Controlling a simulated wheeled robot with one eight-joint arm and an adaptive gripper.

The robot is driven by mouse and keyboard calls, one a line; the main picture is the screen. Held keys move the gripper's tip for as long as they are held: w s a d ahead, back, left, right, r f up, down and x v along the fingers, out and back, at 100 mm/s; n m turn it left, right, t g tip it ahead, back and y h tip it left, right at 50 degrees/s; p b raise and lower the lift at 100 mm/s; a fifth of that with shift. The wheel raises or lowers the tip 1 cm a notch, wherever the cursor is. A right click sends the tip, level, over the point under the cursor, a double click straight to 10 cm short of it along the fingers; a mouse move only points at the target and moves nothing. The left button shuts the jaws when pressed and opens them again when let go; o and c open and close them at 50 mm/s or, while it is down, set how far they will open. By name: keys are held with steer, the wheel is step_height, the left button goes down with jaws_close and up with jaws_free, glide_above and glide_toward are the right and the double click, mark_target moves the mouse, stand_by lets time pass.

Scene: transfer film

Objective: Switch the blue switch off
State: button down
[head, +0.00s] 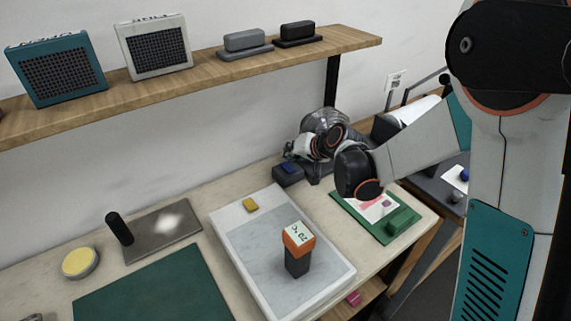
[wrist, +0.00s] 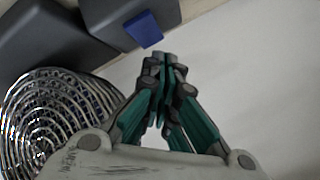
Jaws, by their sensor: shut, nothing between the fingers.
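The blue switch (head: 290,167) is a small blue rocker on a dark grey box near the back wall in the head view. In the wrist view the blue rocker (wrist: 144,28) shows at the top, on the edge of its dark housing (wrist: 120,22). My gripper (wrist: 160,62) is shut and empty, its fingertips together just below the rocker in the picture. Whether they touch it I cannot tell. In the head view my gripper (head: 291,153) is partly hidden and lies right above the switch box.
A round wire cage (wrist: 50,125) stands close beside my gripper. A green board (head: 343,198) with a green block lies to the right. A white tray (head: 228,240) holds an orange-topped block (head: 298,238). The wooden shelf (head: 200,75) runs above.

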mark_target(291, 165)
steer(key=shift+f, duration=0.35)
steer(key=shift+f+b, duration=0.3)
steer(key=shift+b, duration=0.2)
stand_by(0.3)
steer(key=shift+r, duration=0.15)
steer(key=shift+r+p, duration=0.5)
steer(key=shift+r, duration=0.15)
steer(key=shift+s+d+r+p, duration=0.15)
steer(key=shift+r+p, duration=0.65)
steer(key=shift+r, duration=0.4)
steer(key=shift+s+d+r+p, duration=0.1)
steer(key=shift+r+p, duration=0.7)
steer(key=shift+r, duration=0.5)
